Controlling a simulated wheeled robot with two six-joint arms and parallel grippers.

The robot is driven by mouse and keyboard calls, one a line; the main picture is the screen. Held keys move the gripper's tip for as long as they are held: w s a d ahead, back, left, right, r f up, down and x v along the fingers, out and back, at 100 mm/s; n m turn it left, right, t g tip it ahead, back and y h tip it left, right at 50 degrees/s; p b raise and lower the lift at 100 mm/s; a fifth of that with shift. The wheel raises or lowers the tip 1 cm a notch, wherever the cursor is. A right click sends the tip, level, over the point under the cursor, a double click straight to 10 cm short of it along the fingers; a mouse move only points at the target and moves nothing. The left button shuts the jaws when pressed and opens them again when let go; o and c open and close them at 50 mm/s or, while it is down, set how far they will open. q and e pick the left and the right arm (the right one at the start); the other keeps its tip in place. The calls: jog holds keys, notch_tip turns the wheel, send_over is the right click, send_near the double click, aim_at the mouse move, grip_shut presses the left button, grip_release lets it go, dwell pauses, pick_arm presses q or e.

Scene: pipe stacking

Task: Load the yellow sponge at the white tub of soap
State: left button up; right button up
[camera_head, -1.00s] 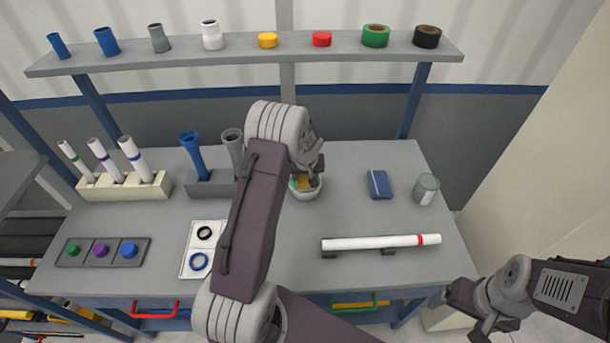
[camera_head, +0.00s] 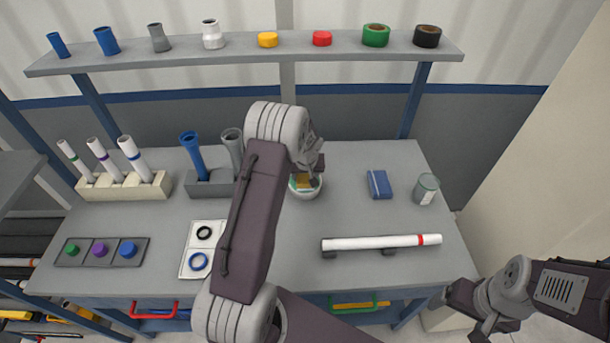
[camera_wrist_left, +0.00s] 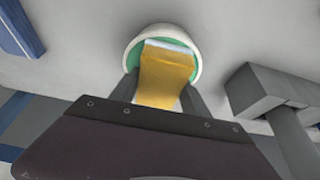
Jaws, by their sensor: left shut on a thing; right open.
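The white tub (camera_head: 306,194) stands on the table a little right of the middle, with green soap inside. My left gripper (camera_head: 313,172) is over the tub and shut on the yellow sponge (camera_head: 301,180). In the left wrist view the sponge (camera_wrist_left: 166,75) is between the fingers, its pale far end inside the rim of the tub (camera_wrist_left: 198,45). Whether the sponge touches the soap I cannot tell. My right gripper (camera_head: 476,315) is open and empty at the lower right, off the table.
A blue box-like item (camera_head: 379,184) and a grey-green can (camera_head: 426,189) stand right of the tub. A white pipe with a red band (camera_head: 375,243) lies on supports in front. A grey holder with pipes (camera_head: 212,184) stands left.

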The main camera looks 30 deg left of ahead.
pick_arm(q)
jog(key=shift+s, duration=0.1)
dwell(0.3)
notch_tip(320, 180, up, 7)
jog(key=p, duration=0.5)
dwell(0.4)
